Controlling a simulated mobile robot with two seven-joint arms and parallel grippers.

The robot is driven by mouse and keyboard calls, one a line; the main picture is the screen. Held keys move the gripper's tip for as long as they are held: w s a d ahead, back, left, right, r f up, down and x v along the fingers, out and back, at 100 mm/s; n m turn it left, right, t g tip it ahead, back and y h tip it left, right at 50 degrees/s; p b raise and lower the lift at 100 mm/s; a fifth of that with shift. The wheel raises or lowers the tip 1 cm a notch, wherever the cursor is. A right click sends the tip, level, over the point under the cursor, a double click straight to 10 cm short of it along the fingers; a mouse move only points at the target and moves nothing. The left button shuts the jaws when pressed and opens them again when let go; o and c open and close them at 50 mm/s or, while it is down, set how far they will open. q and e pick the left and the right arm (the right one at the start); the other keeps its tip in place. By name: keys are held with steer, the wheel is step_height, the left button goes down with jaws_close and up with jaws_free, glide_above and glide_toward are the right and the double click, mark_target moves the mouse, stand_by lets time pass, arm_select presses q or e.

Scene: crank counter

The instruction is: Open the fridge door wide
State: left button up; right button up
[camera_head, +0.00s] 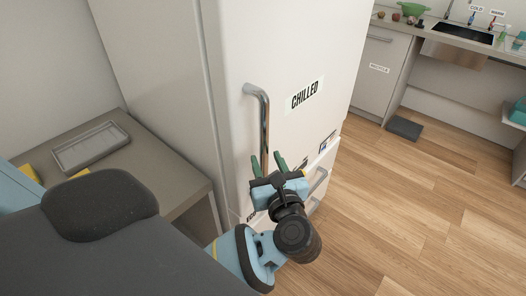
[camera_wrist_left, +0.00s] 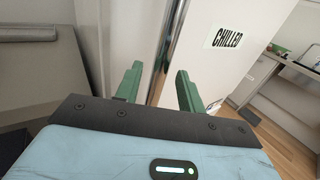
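The white fridge (camera_head: 300,60) stands in the middle of the head view, and its upper door, labelled CHILLED, looks shut. A shiny vertical handle (camera_head: 265,120) runs down the door's left side. My left gripper (camera_head: 268,163) is open at the handle's lower end, its green fingers pointing at the door. In the left wrist view, the fingers (camera_wrist_left: 157,85) stand apart, and the handle (camera_wrist_left: 166,50) shows as a bar running down toward the gap between them. I cannot tell whether either finger touches it. My right gripper is not in view.
A counter with a grey tray (camera_head: 91,147) is left of the fridge. Lower drawers with handles (camera_head: 318,181) sit under the door. Wooden floor (camera_head: 400,220) lies clear to the right. A sink counter (camera_head: 455,38) and a dark floor mat (camera_head: 404,128) are farther back.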

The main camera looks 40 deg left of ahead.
mark_target(265, 157)
arm_select(q)
steer(key=shift+x, duration=1.65)
jaws_close()
